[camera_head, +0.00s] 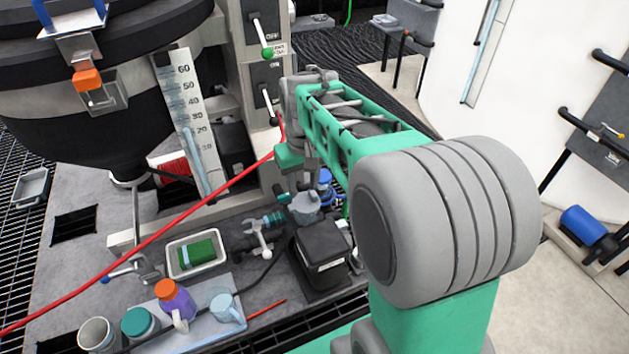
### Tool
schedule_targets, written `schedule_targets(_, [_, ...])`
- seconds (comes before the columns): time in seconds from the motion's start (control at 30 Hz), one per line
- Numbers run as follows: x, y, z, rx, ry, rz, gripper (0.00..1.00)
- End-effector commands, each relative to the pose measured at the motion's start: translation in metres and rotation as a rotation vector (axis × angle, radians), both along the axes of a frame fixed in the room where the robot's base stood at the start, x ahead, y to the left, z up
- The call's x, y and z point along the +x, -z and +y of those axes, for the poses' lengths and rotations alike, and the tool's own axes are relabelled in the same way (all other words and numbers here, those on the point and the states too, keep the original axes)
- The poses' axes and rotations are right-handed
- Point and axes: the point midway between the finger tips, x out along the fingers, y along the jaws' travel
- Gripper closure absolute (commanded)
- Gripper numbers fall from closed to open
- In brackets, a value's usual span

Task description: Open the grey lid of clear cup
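A greyish cup-like thing (304,208) stands at the back of a black box-shaped device (321,244). It may be the clear cup with its grey lid, but lid and cup are too small to tell apart. Another clear, bluish cup (222,304) with a handle stands on the light tray at the lower left, with no grey lid visible on it. My green and grey arm reaches in from the right. My gripper (305,181) points down just above the greyish thing. Its fingertips are small and partly hidden, so contact and opening cannot be told.
A white cup (96,334) stands nearby. A red cable (150,236) crosses the left side.

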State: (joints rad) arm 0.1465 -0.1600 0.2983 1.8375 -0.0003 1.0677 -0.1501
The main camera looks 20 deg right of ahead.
Motion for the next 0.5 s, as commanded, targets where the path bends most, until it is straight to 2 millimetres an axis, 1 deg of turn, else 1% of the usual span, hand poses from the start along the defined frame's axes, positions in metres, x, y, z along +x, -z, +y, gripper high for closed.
schedule_targets(0.03, [0.017, 0.002, -0.016, 0.005, 0.01, 0.037, 0.62])
schedule_targets(0.1, [0.035, 0.011, -0.032, 0.01, 0.013, 0.071, 0.62])
schedule_targets(0.2, [0.049, 0.02, -0.046, 0.015, 0.013, 0.097, 0.62])
schedule_targets(0.27, [0.052, 0.025, -0.048, 0.016, 0.012, 0.102, 0.62])
schedule_targets(0.37, [0.052, 0.038, -0.048, 0.016, 0.009, 0.104, 0.62])
schedule_targets(0.5, [0.052, 0.064, -0.047, 0.016, 0.009, 0.104, 0.62])
